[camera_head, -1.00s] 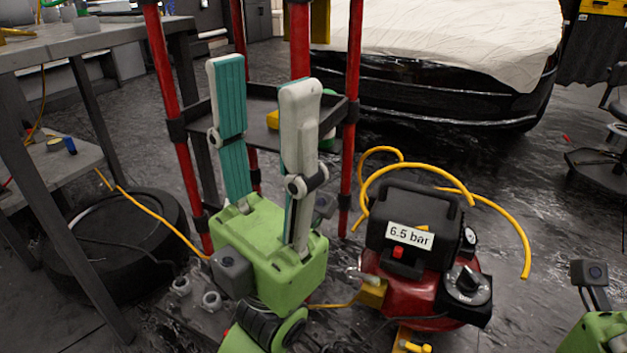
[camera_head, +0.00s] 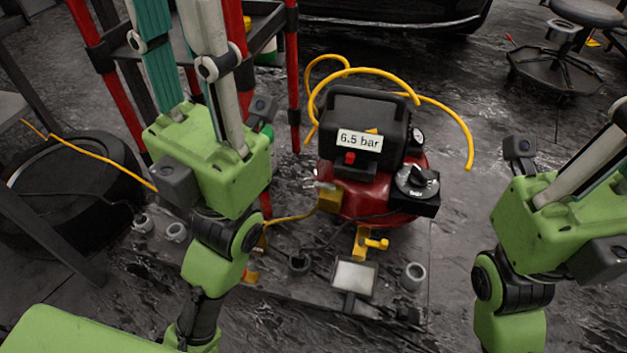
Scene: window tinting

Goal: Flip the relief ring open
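The red air compressor (camera_head: 370,190) stands on the floor at the middle, with a black top and a "6.5 bar" label (camera_head: 358,141). A small silver piece (camera_head: 324,186) sits at its left side by a brass-coloured block (camera_head: 331,200). I cannot tell whether this is the relief ring or how it is turned. My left gripper (camera_head: 180,45) is left of the compressor, fingers pointing up and apart, nothing seen between them; the tips are cut off by the top edge. My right gripper (camera_head: 575,190) is at the right edge, its fingers partly out of view. Neither touches the compressor.
A yellow hose (camera_head: 448,108) loops behind the compressor. A red-posted rack (camera_head: 240,60) stands behind my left gripper. A tyre (camera_head: 70,190) lies at left. A stool (camera_head: 560,60) stands at the back right.

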